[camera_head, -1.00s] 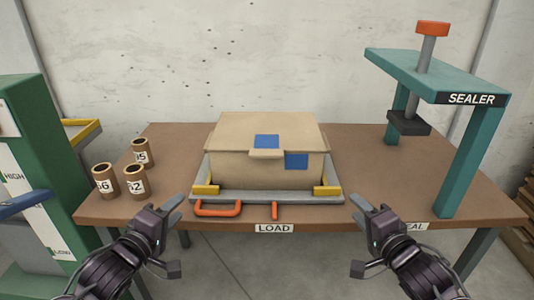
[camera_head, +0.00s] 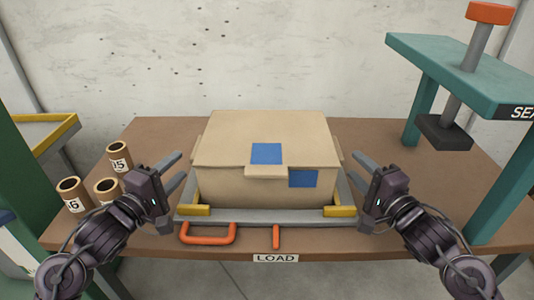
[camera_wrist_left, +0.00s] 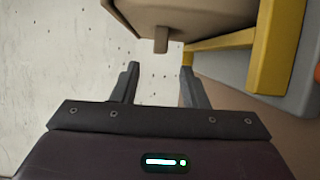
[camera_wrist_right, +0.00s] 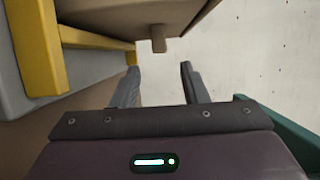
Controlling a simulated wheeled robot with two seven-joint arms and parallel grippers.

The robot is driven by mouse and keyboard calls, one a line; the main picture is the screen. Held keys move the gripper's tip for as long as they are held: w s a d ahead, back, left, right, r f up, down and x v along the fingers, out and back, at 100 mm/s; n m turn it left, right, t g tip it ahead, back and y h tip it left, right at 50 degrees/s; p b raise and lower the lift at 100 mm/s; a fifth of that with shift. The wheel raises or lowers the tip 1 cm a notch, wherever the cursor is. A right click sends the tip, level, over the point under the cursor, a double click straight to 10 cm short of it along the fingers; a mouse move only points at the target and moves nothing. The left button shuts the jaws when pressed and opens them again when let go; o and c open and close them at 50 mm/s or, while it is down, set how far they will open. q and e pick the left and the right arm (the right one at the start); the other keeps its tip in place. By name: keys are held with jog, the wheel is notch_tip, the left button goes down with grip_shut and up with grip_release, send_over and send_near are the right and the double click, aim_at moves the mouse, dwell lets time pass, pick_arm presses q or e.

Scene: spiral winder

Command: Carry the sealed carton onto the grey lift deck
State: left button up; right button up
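The tan carton (camera_head: 225,150) has a closed lid and blue patches on its lid and front. It sits on a grey tray (camera_head: 270,215) with yellow corner pieces, at the table's front. My left gripper (camera_head: 182,170) is open and empty beside the carton's left side. My right gripper (camera_head: 358,170) is open and empty beside its right side. Small tabs under the carton's sides show ahead of the fingers in the left wrist view (camera_wrist_left: 160,40) and right wrist view (camera_wrist_right: 158,39). A yellow-edged grey platform (camera_head: 30,131) at far left may be the lift deck; it is partly cut off.
An orange handle (camera_head: 208,240) and an orange lever (camera_head: 276,237) are at the tray's front. Several brown tubes (camera_head: 120,157) stand left on the brown table (camera_head: 160,135). The teal sealer (camera_head: 455,75) stands right. A green frame (camera_head: 14,175) is at the left edge.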

aim_at(193, 152)
dwell(0.3)
pick_arm(q)
jog(key=shift+x, duration=3.85)
pick_arm(e)
jog(key=shift+x, duration=3.9)
pick_arm(q)
jog(key=shift+c, duration=0.3)
pick_arm(e)
jog(key=shift+c, duration=0.3)
pick_arm(q)
grip_shut()
pick_arm(e)
grip_shut()
pick_arm(q)
jog(key=shift+a, duration=0.1)
